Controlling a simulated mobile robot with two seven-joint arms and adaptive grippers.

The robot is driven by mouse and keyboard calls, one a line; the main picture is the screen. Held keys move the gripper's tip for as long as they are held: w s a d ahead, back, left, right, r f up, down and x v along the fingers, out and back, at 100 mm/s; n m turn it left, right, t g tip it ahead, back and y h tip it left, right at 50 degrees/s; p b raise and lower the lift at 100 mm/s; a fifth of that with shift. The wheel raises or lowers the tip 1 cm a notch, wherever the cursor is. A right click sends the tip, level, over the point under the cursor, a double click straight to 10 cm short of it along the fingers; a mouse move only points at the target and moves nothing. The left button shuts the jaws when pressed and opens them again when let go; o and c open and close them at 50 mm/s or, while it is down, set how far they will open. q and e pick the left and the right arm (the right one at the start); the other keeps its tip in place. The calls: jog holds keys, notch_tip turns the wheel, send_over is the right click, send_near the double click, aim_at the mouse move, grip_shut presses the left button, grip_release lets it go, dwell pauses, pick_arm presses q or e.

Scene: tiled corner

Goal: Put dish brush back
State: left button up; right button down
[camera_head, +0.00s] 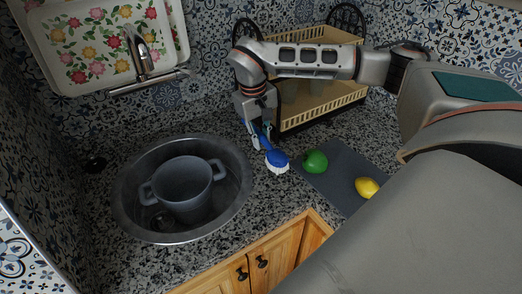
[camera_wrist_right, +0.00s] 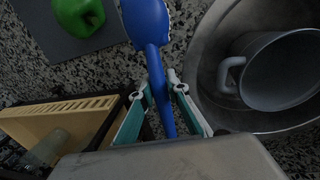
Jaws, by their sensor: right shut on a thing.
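The dish brush (camera_head: 276,158) is blue with white bristles. In the head view its head hangs low over the counter between the sink and the grey board, bristles toward the bottom of the picture. My right gripper (camera_head: 258,141) is shut on its handle. In the right wrist view the brush (camera_wrist_right: 147,20) extends up from between the fingers of my right gripper (camera_wrist_right: 155,90), with the blue handle running between them. I cannot tell whether the brush touches the counter. My left gripper is not in view.
A round metal sink (camera_head: 124,207) holds a grey two-handled pot (camera_head: 183,184). A grey board (camera_head: 337,188) carries a green fruit or pepper (camera_head: 315,161) and a lemon (camera_head: 367,187). A cream dish rack (camera_head: 318,113) stands behind. Floral trays (camera_head: 100,45) lean near the faucet (camera_head: 143,58).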

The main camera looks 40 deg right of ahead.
jog(key=shift+f, duration=2.4)
jog(key=shift+f, duration=0.15)
jog(key=c, duration=2)
grip_release()
jog(key=shift+o, duration=0.2)
notch_tip(320, 180, up, 12)
jog(key=a, duration=0.1)
jog(key=shift+a, duration=0.35)
